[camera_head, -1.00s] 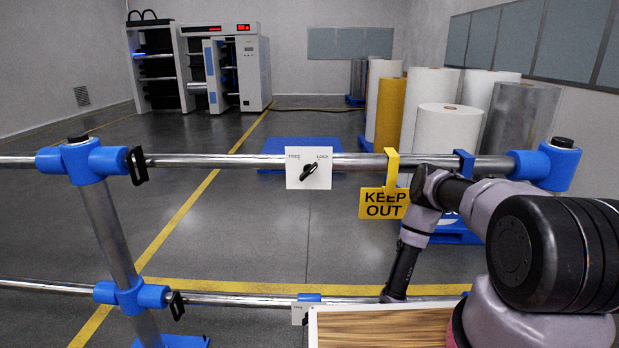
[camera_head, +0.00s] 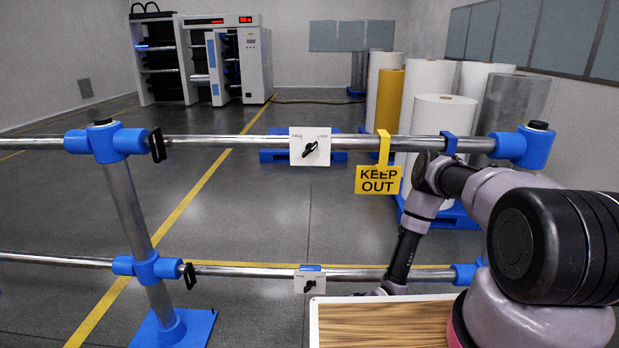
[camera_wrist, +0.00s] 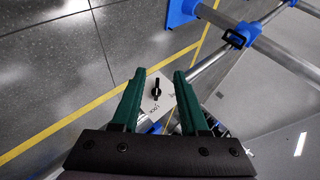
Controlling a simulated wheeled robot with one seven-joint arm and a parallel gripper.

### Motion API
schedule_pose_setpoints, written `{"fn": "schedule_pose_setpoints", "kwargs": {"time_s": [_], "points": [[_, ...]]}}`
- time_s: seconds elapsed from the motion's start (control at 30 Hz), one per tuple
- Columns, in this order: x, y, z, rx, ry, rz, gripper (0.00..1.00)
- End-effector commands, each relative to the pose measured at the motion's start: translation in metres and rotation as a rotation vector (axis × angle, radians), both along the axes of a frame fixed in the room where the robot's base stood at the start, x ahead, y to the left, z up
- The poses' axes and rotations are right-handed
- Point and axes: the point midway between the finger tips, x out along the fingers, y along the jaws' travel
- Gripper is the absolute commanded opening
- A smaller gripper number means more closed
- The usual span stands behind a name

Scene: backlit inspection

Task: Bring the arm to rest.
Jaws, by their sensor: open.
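My gripper (camera_wrist: 160,90) shows in the wrist view with two green fingers apart and nothing between them. Beyond the gap is a white plate (camera_wrist: 150,106) with a black knob, on a metal rail; I cannot tell how far it is from the fingertips. In the head view my arm reaches down on the right, in front of the barrier, and its end is largely hidden behind the wood-topped tray (camera_head: 385,325). The lower plate with a black knob (camera_head: 310,284) hangs on the lower rail, left of my arm's lower end.
The barrier's upper rail (camera_head: 230,141) and lower rail (camera_head: 235,271) cross ahead. A yellow KEEP OUT sign (camera_head: 378,181) and an upper knob plate (camera_head: 309,146) are on the upper rail. A blue-footed post (camera_head: 130,210) stands left. Rolls (camera_head: 435,125) and machines (camera_head: 240,65) stand beyond.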

Motion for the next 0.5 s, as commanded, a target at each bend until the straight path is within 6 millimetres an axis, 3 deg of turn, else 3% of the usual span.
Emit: {"fn": "schedule_pose_setpoints", "kwargs": {"time_s": [0.27, 0.5], "points": [[0.033, -0.015, 0.027, -0.064, -0.016, 0.009, 0.44], [0.079, -0.039, 0.073, -0.158, -0.041, 0.013, 0.44]]}}
